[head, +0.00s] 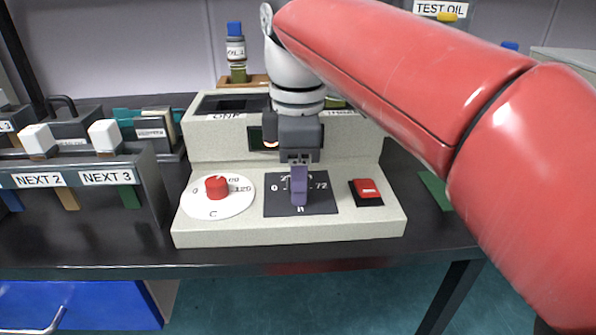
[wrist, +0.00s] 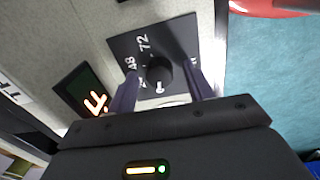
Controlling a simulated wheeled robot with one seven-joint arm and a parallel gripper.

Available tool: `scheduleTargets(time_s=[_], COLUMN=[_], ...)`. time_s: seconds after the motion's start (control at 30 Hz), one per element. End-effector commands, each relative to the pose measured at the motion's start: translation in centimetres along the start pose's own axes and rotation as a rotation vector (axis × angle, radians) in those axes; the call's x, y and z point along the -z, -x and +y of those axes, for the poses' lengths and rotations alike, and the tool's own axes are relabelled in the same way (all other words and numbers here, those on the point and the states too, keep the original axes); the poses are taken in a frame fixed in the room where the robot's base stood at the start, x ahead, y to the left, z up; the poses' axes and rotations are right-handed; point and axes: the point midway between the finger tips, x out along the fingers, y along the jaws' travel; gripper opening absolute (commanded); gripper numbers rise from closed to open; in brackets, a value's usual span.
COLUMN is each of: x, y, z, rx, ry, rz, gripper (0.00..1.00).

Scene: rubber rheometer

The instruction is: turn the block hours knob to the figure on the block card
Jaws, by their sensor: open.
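The block hours knob (wrist: 158,72) is a small black round knob on a black plate (wrist: 187,32), with white figures around it; 72 and 48 can be read in the wrist view. A pale mark shows at the knob's edge; I cannot tell which figure it points to. In the head view the hours plate (head: 325,207) is partly covered by my gripper (head: 299,198), and the knob is hidden. In the wrist view my gripper (wrist: 160,70) is open, its purple fingers on either side of the knob; contact cannot be told. I cannot make out the block card for certain.
The plate is on a pale machine (head: 290,235). A red knob (head: 217,186) on a white dial marked C stands left of it, and a red switch (head: 367,188) right. A lit display (wrist: 90,95) shows orange characters. Holders marked NEXT 2 and NEXT 3 (head: 108,178) stand at left.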

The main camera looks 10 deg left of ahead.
Motion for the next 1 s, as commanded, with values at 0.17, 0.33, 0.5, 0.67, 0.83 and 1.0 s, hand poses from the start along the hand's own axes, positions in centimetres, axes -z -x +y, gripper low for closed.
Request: scheduleTargets(time_s=[0.17,0.33,0.5,0.67,0.83,1.0], x=[0.0,0.0,0.0,0.01,0.02,0.04], y=[0.02,0.02,0.04,0.1,0.16,0.18], z=[0.0,-0.01,-0.01,-0.01,-0.02,0.0], rx=[0.0,0.0,0.001,0.001,0.002,0.001], ry=[0.0,0.0,-0.003,-0.029,-0.106,-0.234], rz=[0.0,0.0,-0.001,-0.002,-0.006,-0.012], gripper=[0.37,0.15,0.07,0.07,0.07,0.07])
